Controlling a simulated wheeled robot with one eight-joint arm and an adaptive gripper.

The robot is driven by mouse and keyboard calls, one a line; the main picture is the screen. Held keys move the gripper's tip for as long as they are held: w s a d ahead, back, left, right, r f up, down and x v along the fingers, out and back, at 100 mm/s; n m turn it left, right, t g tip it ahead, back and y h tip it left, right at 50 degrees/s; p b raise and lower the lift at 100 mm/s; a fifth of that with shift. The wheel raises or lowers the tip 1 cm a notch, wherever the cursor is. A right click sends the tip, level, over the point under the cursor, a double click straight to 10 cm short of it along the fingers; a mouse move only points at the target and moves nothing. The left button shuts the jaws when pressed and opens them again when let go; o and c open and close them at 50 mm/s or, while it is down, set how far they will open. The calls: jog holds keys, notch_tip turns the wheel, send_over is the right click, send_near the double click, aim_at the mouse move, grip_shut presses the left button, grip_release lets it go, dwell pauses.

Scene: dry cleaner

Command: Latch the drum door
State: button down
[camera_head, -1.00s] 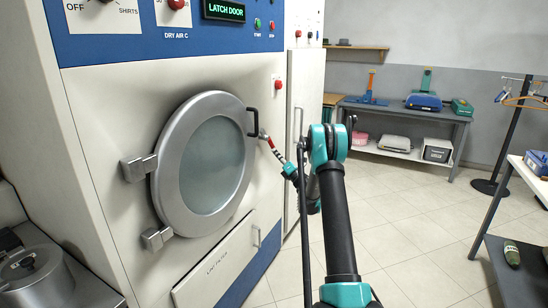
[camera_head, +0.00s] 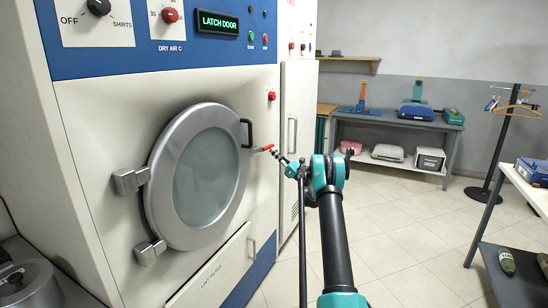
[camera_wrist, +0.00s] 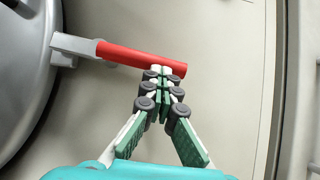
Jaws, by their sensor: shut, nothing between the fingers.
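The round grey drum door (camera_head: 158,190) with its glass window lies against the front of the white and blue machine. At its right edge is a latch lever with a red grip (camera_head: 267,148), now about level and pointing right. The lever also shows in the wrist view (camera_wrist: 135,57), reaching out from a grey pivot block. My gripper (camera_head: 275,153) is shut and empty just below the lever's free end. In the wrist view my gripper's fingertips (camera_wrist: 160,72) meet or nearly meet the underside of the red grip; exact contact cannot be told.
The machine's display (camera_head: 218,22) reads LATCH DOOR. A black door handle (camera_head: 247,132) is just above the lever, and a red button (camera_head: 271,96) higher up. A lint filter panel (camera_head: 212,272) lies below. Open tiled floor extends right, towards a grey table (camera_head: 388,123).

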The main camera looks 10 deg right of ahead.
jog(key=shift+w+r, duration=0.1)
jog(key=shift+r, duration=0.15)
dwell(0.5)
jog(key=w+a+f+v, duration=0.1)
jog(key=f+v, duration=0.1)
jog(key=v, duration=1.1)
jog(key=shift+f, duration=0.2)
jog(key=shift+a, duration=0.15)
jog(key=shift+r, duration=0.1)
